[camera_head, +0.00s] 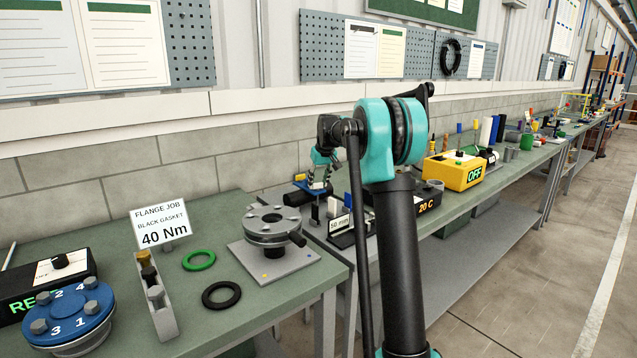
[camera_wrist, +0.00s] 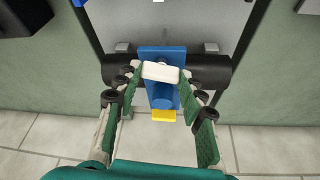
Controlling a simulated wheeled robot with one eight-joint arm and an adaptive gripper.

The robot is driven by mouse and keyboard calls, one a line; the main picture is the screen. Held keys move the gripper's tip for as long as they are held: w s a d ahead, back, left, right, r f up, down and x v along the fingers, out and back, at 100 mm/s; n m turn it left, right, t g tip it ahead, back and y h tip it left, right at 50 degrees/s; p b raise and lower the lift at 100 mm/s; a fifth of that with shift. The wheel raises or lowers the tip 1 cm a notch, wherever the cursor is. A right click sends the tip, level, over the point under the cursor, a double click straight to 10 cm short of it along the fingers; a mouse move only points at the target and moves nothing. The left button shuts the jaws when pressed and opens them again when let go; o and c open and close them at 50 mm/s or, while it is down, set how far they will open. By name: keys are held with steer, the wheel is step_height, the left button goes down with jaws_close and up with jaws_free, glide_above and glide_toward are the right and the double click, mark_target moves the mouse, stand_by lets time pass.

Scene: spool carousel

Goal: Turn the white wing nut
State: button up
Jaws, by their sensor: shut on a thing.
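The white wing nut (camera_wrist: 161,72) shows in the wrist view as a small pale bar in front of a blue bracket (camera_wrist: 160,52). My gripper (camera_wrist: 161,77) has its green-padded fingers on either side of it, with the tips against its two ends, so it is shut on the nut. In the head view my gripper (camera_head: 319,182) is small and partly behind my own arm, above the bench. The wing nut cannot be made out there.
A black cylinder (camera_wrist: 208,72) lies across behind the blue bracket, with a yellow block (camera_wrist: 163,115) nearer. In the head view, a grey flange (camera_head: 272,225) stands left, with a 50 mm sign (camera_head: 339,224) and yellow OFF box (camera_head: 455,170) right.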

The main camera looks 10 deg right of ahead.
steer(key=m+h, duration=0.1)
steer(key=m, duration=0.1)
steer(key=m+h, duration=0.1)
steer(key=m, duration=0.4)
steer(key=shift+a+h, duration=0.25)
steer(key=shift+h, duration=0.15)
steer(key=m+h, duration=0.1)
steer(key=m, duration=0.2)
steer(key=shift+w+m+g, duration=0.1)
steer(key=shift+m+g, duration=0.2)
steer(key=shift+g, duration=0.1)
steer(key=shift+a+m+g+h, duration=0.1)
steer(key=shift+m+g+h, duration=0.4)
steer(key=shift+m, duration=1.2)
steer(key=o, duration=1.2)
steer(key=shift+c, duration=0.2)
steer(key=v, duration=0.8)
